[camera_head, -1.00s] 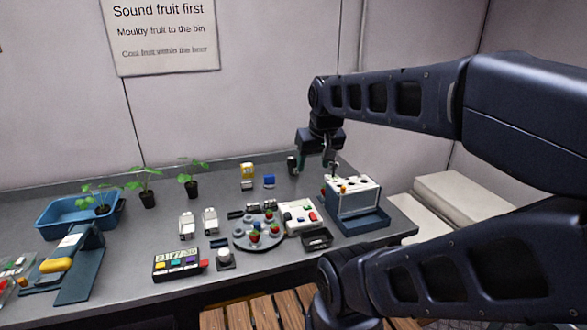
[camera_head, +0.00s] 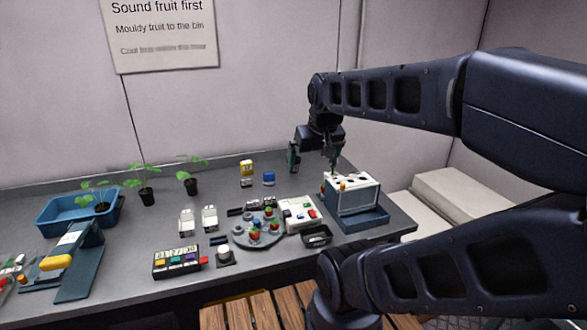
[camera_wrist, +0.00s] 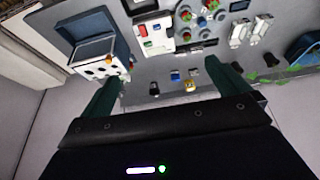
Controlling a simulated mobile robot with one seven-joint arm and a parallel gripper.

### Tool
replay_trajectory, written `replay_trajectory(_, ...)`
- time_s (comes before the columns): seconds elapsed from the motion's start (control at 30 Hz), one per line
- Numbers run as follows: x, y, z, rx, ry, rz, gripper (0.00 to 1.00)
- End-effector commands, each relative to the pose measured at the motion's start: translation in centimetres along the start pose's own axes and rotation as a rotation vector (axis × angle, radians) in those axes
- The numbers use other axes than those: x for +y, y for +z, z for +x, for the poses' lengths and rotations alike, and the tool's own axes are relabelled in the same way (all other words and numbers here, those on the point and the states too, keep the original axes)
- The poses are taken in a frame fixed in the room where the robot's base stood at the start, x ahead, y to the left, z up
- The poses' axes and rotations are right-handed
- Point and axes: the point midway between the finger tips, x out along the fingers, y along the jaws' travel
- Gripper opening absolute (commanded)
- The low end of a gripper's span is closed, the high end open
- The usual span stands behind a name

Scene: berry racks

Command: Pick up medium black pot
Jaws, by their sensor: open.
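Three seedlings stand in black pots at the left in the head view: one pot (camera_head: 102,207) by the blue tray, one pot (camera_head: 148,199) in the middle and one pot (camera_head: 190,187) to its right. I cannot tell for sure which is the medium one. In the wrist view, pots show at the right, one (camera_wrist: 268,60) upright and another (camera_wrist: 258,97) by the finger. My gripper (camera_head: 313,160) is open and empty above the table's back right, well right of the pots. Its two fingers (camera_wrist: 162,75) are wide apart in the wrist view.
A yellow can (camera_head: 247,170) and a blue block (camera_head: 268,178) stand between the gripper and the pots. A round grey tray (camera_head: 240,240) with fruit, a blue tray (camera_head: 60,212) and a small dark can (camera_wrist: 154,89) are also there.

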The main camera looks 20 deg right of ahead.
Motion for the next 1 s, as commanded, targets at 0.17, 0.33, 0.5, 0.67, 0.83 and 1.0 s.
replay_trajectory(0.17, 0.1, -1.0, -0.1, -0.007, 0.000, 0.024, 1.00)
replay_trajectory(0.33, 0.4, -4.4, 0.1, -0.035, 0.003, 0.116, 1.00)
replay_trajectory(0.5, 0.8, -8.8, 0.6, -0.067, 0.009, 0.238, 1.00)
replay_trajectory(0.67, 1.4, -13.0, 1.7, -0.097, 0.019, 0.353, 1.00)
replay_trajectory(0.83, 2.2, -17.3, 3.4, -0.128, 0.033, 0.474, 1.00)
replay_trajectory(1.0, 3.0, -21.4, 5.7, -0.158, 0.051, 0.595, 1.00)
